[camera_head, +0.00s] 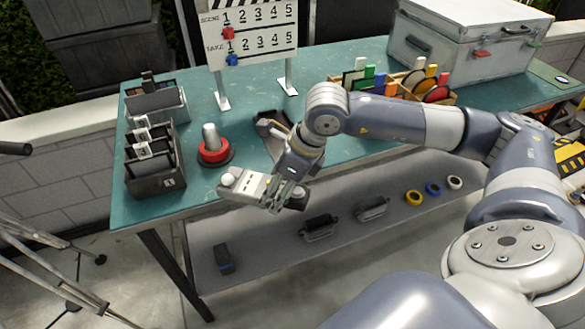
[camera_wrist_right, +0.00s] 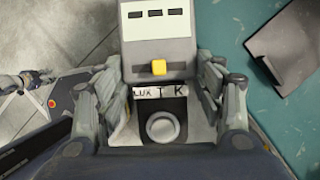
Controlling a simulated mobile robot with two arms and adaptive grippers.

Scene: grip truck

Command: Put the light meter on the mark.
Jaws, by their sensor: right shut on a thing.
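The light meter (camera_head: 246,184) is a grey box with a pale dome at its left end in the head view. In the right wrist view the light meter (camera_wrist_right: 158,52) shows a pale display, a yellow button and a "LUX T K" label. My right gripper (camera_head: 284,192) is shut on it, with a finger on each side of the meter in the wrist view (camera_wrist_right: 165,105). The meter is over the front edge of the teal table, apart from the red-based object. My left gripper is out of view. I cannot make out the mark; the arm may cover it.
A red-based grey knob (camera_head: 214,148) stands just behind the meter. Black boxes (camera_head: 155,180) line the left side. A slate board (camera_head: 252,40) stands behind. A dark angular item (camera_head: 268,123) lies behind my wrist. Coloured cards (camera_head: 380,82) and a grey case (camera_head: 455,45) are right.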

